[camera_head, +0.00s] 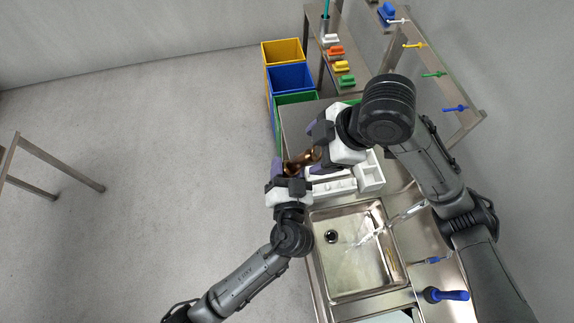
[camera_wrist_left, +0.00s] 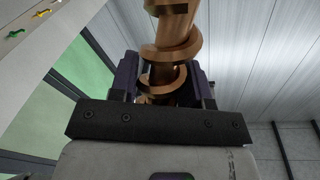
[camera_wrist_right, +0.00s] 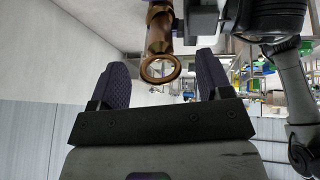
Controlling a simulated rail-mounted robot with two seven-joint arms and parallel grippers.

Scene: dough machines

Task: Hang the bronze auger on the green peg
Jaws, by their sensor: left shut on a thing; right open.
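The bronze auger (camera_head: 301,161) is held in the air in my left gripper (camera_head: 291,170), above the near side of the counter. In the left wrist view its spiral flight (camera_wrist_left: 170,45) rises from between the shut fingers. My right gripper (camera_head: 318,150) is open beside the auger's other end. In the right wrist view the auger's round hollow end (camera_wrist_right: 160,69) sits between the spread fingers, with gaps on both sides; I cannot tell whether it touches. The green peg (camera_head: 434,74) is on the wall rack at the upper right, empty.
White (camera_head: 397,21), yellow (camera_head: 414,44) and blue (camera_head: 455,108) pegs share the rack. A sink (camera_head: 350,288) with running tap lies below my grippers, a white tray (camera_head: 371,172) beside them. Yellow (camera_head: 284,50), blue and green bins stand behind. Open floor lies left.

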